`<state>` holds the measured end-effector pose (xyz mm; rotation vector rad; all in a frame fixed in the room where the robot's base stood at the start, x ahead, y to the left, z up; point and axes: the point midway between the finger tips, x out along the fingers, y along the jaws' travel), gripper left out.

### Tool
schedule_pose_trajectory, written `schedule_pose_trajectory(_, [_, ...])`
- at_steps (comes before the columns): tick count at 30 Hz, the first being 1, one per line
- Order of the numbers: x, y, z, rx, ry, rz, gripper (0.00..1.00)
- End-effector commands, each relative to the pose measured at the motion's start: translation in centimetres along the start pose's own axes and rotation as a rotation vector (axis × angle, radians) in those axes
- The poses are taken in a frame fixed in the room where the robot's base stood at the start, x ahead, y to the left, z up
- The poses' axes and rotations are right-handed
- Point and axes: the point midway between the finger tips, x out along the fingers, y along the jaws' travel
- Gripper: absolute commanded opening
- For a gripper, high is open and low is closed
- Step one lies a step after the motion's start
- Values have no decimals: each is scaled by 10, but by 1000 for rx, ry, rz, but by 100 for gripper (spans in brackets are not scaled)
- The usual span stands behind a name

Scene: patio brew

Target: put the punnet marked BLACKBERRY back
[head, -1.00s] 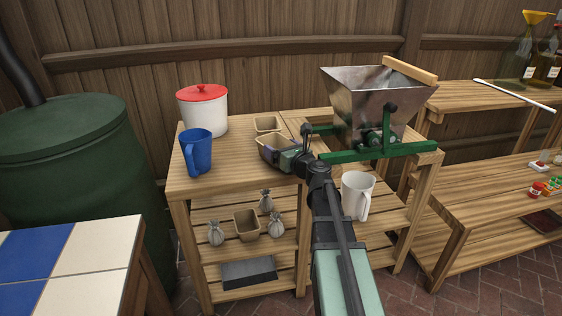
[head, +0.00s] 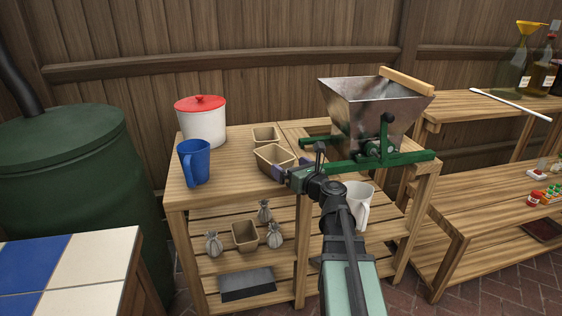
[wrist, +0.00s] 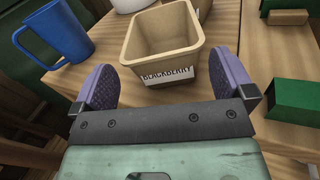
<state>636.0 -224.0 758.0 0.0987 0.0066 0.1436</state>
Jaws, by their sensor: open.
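The punnet marked BLACKBERRY (wrist: 163,46) is a tan, empty tub standing upright on the wooden bench top, its label facing my gripper in the wrist view. In the head view the same punnet (head: 274,158) is near the bench's middle. My gripper (wrist: 165,88) is open, its two purple pads apart, just in front of the punnet's near side and not closed on it. In the head view my gripper (head: 281,173) is at the punnet's near edge. A second tan punnet (head: 265,136) stands behind it, and a third (head: 245,236) is on the shelf below; their labels cannot be read.
A blue jug (head: 194,162) and a white pot with a red lid (head: 201,125) stand at left. The crusher with its green frame (head: 380,160) is close at right. A white mug (head: 358,203) is below. Grey sacks (head: 213,245) flank the lower punnet.

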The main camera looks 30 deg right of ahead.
Motion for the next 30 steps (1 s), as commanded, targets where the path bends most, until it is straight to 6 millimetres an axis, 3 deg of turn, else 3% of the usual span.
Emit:
schedule_pose_trajectory(1, [-18,2,0,0,0,-2,100])
schedule_pose_trajectory(3, [-34,2,0,0,0,-3,100])
schedule_pose_trajectory(7, [-55,1,0,0,0,-1,100])
schedule_pose_trajectory(16, [-60,0,0,-3,2,2,100])
schedule_pose_trajectory(19, [-53,22,-11,-125,54,66,100])
schedule_pose_trajectory(20, [-49,37,-19,-213,89,114,100])
schedule_pose_trajectory(22, [-40,86,-49,-523,197,295,100])
schedule_pose_trajectory(24, [-43,147,-94,-955,305,596,100])
schedule_pose_trajectory(27, [-76,210,-156,-1576,372,1151,100])
schedule_pose_trajectory(30, [-114,231,-188,-1984,338,1688,100])
